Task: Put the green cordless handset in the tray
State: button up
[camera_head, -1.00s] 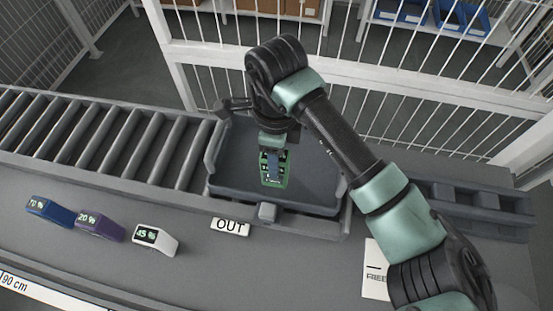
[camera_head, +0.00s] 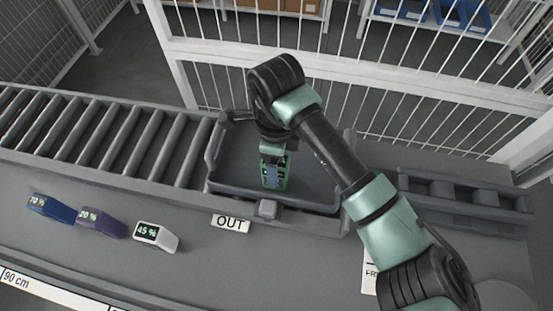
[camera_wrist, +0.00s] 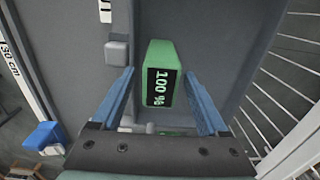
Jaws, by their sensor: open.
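The green handset (camera_head: 275,172) is in the grey tray (camera_head: 318,192), below my gripper. In the wrist view the green handset (camera_wrist: 160,75) shows a dark display reading 100 %, and it lies between and beyond the blue fingertips. My gripper (camera_wrist: 163,90) is open, with a gap between each finger and the handset. In the head view my gripper (camera_head: 272,165) is over the tray, its fingers partly in front of the handset. Whether the handset rests fully on the tray floor is hard to tell.
Blue (camera_head: 50,208), purple (camera_head: 100,222) and white (camera_head: 156,237) handsets lie on the counter at left. An OUT label (camera_head: 230,224) is in front of the tray. A roller conveyor (camera_head: 100,140) is left of it, an empty grey rack (camera_head: 465,200) right, and a white fence behind.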

notch_tip(320, 180, up, 12)
jog(key=b, duration=0.2)
jog(key=shift+r, duration=0.15)
jog(key=shift+a, duration=0.1)
